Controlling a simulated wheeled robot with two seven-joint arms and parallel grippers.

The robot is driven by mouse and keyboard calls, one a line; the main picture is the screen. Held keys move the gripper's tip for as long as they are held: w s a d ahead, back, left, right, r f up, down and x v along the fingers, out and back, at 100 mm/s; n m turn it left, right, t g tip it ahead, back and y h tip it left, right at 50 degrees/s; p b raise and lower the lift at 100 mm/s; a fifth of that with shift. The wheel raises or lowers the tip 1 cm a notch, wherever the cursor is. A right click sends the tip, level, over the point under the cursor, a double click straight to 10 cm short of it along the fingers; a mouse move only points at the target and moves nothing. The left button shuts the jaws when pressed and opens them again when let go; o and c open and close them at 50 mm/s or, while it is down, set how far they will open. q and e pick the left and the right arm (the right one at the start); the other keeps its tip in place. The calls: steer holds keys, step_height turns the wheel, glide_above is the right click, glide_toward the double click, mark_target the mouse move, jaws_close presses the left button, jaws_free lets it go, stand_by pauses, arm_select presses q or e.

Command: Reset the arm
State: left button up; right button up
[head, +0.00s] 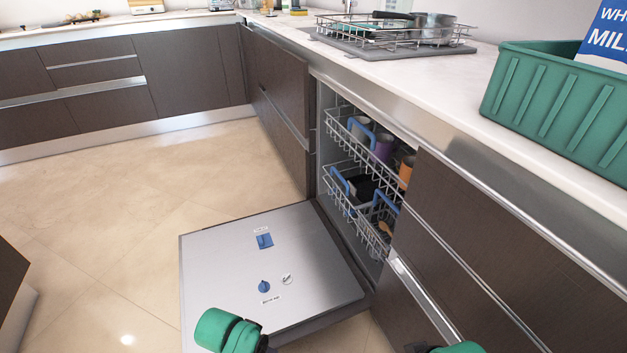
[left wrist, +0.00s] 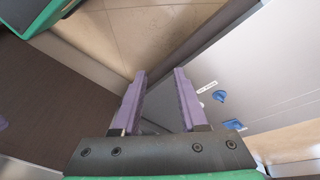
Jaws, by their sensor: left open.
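My left arm shows as a green and dark link at the bottom of the head view, in front of the open dishwasher door (head: 240,265). My left gripper (left wrist: 160,85) is in the left wrist view, with two purple fingers apart and nothing between them. The grey door (left wrist: 270,75) lies to the right of the fingers, and tan floor shows beyond them. Only a small green part of my right arm shows at the bottom edge of the head view. Its gripper fingers are out of sight.
The dishwasher racks (head: 370,190) hold cups and utensils inside the opening. A green crate (head: 555,110) stands on the right counter, and a wire rack (head: 395,35) with a pot (head: 432,27) is farther back. Open tile floor (head: 120,215) lies left of the door.

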arm_select(q)
steer(key=s+a+r+n+t, duration=0.1)
steer(key=s+a+r+n, duration=0.1)
steer(key=s+a+r, duration=0.35)
steer(key=s+a+f+g+y+p, duration=0.1)
steer(key=s+a+p, duration=0.3)
steer(key=s+p, duration=0.5)
steer(key=s+a+f+g+y+p, duration=0.1)
steer(key=s+a+p, duration=0.3)
steer(key=p, duration=1.7)
steer(key=shift+s+a+f+y, duration=0.3)
steer(key=shift+s+f, duration=0.2)
steer(key=shift+s, duration=2.05)
arm_select(e)
steer(key=s+d+f+g+h, duration=0.1)
steer(key=s+d, duration=0.3)
steer(key=s, duration=0.5)
steer(key=s+d+f+g+h, duration=0.1)
steer(key=s+d+f, duration=0.2)
steer(key=s, duration=0.6)
steer(key=shift+d, duration=0.7)
steer(key=shift+r, duration=0.1)
